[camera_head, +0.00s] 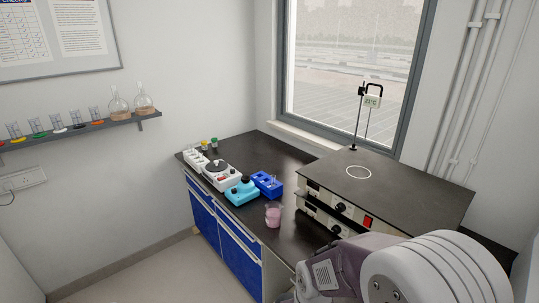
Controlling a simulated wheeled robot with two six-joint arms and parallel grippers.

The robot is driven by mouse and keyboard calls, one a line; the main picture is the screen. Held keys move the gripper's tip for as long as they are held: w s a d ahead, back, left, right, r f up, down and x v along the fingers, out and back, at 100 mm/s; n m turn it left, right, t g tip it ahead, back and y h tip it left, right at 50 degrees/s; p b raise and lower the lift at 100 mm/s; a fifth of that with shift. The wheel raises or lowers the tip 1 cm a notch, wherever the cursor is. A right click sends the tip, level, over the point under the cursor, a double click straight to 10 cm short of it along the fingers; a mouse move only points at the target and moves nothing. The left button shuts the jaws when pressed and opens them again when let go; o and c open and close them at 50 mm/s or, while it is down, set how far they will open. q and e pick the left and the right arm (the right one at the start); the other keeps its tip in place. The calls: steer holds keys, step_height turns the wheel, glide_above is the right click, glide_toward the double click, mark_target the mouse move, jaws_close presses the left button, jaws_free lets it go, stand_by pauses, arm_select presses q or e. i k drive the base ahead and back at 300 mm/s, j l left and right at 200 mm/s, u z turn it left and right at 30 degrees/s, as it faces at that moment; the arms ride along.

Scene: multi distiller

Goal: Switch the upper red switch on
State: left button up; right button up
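The multi distiller is two stacked flat units with dark tops (430,195) at the right end of the counter. The upper unit's front has a dark knob (340,208) and the upper red switch (368,221) to its right. Whether this switch is on or off is too small to tell. The lower unit's front shows a dark knob (336,230); the part to its right is hidden behind my arm. My arm fills the lower right, in front of the distiller. Neither gripper is visible in the head view.
A dark counter (250,213) holds a pink beaker (273,215), a turquoise device (241,191), a blue rack (267,184) and a white device (217,174). A stand with a thermometer display (372,101) rises behind the distiller. A wall shelf (70,130) holds glassware.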

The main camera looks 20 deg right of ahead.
mark_target(367, 221)
steer(key=z, duration=1.5)
